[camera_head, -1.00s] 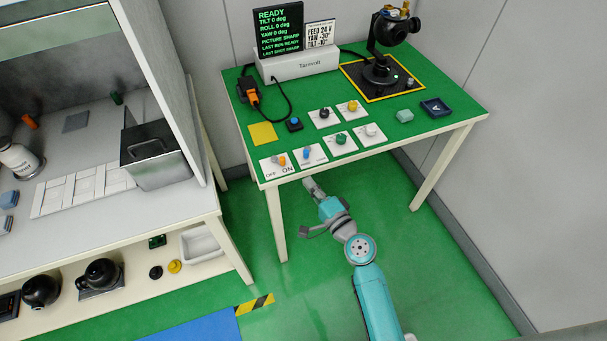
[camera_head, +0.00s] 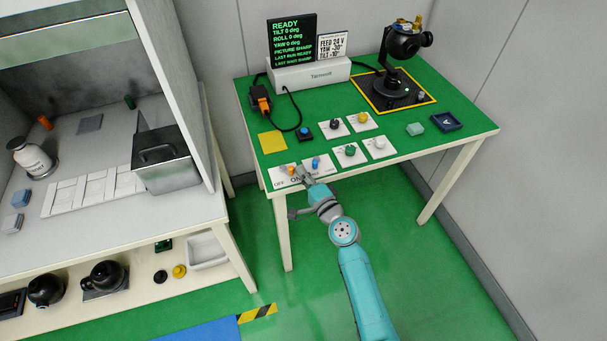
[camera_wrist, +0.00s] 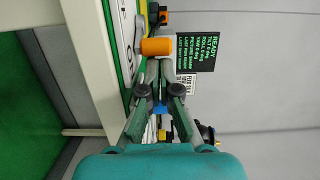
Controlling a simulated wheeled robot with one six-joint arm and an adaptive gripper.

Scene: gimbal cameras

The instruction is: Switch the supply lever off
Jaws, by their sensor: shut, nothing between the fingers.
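The supply lever (camera_head: 291,170) has an orange handle and stands on a white plate (camera_head: 276,175) at the front left of the green table, with OFF at the left and ON at the right. My gripper (camera_head: 303,173) is at the table's front edge, just right of the orange handle, and partly covers the ON side. In the wrist view the orange handle (camera_wrist: 156,47) lies just beyond the fingertips of my gripper (camera_wrist: 160,64). The fingers are together and hold nothing. I cannot tell whether they touch the handle.
A blue-handled control (camera_head: 315,162) stands close right of my gripper. Plates with dark, yellow, green and white knobs are behind and right. A camera gimbal (camera_head: 402,55) stands at the back right.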

